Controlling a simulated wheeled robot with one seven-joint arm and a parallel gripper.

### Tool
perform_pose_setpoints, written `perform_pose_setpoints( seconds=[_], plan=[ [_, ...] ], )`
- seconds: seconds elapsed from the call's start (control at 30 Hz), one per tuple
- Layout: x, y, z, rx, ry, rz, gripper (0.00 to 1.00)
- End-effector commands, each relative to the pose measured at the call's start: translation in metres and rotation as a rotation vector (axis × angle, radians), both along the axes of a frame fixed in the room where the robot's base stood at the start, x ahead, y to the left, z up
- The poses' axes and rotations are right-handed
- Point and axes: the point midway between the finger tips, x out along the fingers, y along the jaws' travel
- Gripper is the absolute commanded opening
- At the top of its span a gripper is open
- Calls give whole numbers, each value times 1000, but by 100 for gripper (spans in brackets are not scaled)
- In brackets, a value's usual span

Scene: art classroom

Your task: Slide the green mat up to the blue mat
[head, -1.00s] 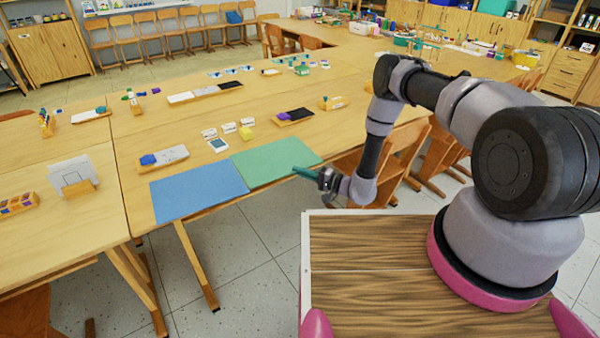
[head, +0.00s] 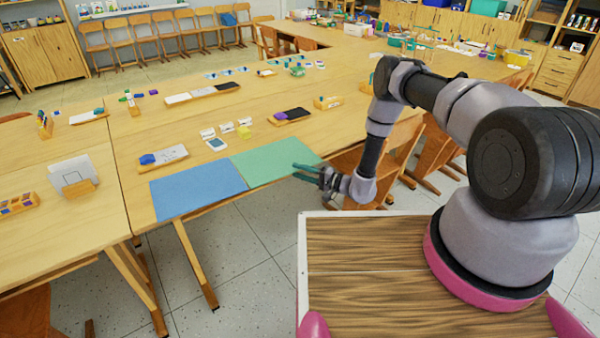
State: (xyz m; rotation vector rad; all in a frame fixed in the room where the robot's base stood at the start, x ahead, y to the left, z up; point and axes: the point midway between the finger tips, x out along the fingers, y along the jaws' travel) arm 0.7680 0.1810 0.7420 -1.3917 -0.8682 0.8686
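The blue mat (head: 197,191) lies flat at the front edge of the table. The green mat (head: 272,162) lies flat to its right. Their facing edges run side by side; I cannot tell whether they touch or a thin gap is left. My gripper (head: 296,172) is at the green mat's front right part, near the table's front edge. Its two teal fingers are spread with nothing between them, pointing left. I cannot tell whether a finger touches the mat.
A tray with a blue item (head: 163,158) stands behind the blue mat. Small white boxes, a yellow block (head: 243,132) and a card (head: 216,144) sit behind the mats. A wooden chair (head: 385,160) stands to the right, beneath and behind my arm. Floor shows in front.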

Motion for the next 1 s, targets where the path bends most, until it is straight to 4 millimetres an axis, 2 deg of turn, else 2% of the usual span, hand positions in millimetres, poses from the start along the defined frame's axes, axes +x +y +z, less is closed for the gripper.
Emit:
perform_pose_setpoints(
  seconds=[0.2,0.33,0.47,0.7,0.9,1.0],
  plan=[
    [0,0,0,0,0,0,39],
    [-3,-7,0,0,1,-1,39],
    [-11,-26,0,1,2,-4,39],
    [-33,-70,0,1,2,-5,39],
    [-44,-92,0,1,2,-3,39],
    [-47,-96,0,0,0,0,39]
  ],
)
